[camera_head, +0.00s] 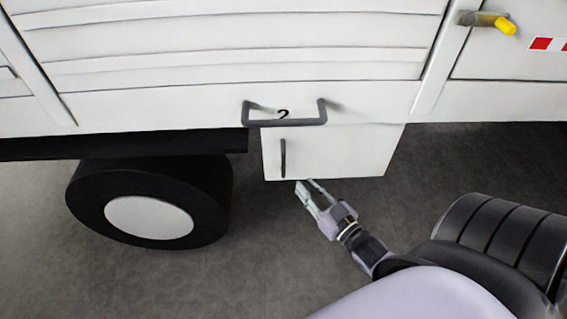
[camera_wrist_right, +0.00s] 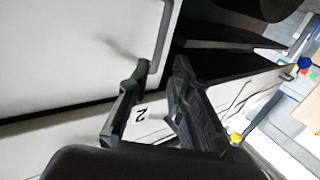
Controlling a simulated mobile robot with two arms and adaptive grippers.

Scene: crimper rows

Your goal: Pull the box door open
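The white box (camera_head: 345,155) hangs under the side of a white vehicle. Its door looks shut and has a dark upright bar handle (camera_head: 283,158) near its left edge. My right gripper (camera_head: 306,184) is at the lower edge of the box, a little right of and below the handle. In the right wrist view, its two fingers (camera_wrist_right: 162,66) stand apart, with a grey bar handle (camera_wrist_right: 163,38) on a white panel (camera_wrist_right: 75,45) near the fingertips. I cannot tell whether the bar is between them or touched. My left gripper is not in view.
A larger grey handle (camera_head: 285,122) marked "2" juts out above the box. A black wheel (camera_head: 150,205) stands to the left. A yellow-tipped latch (camera_head: 490,20) is at the upper right. Grey floor (camera_head: 265,265) lies clear below the box.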

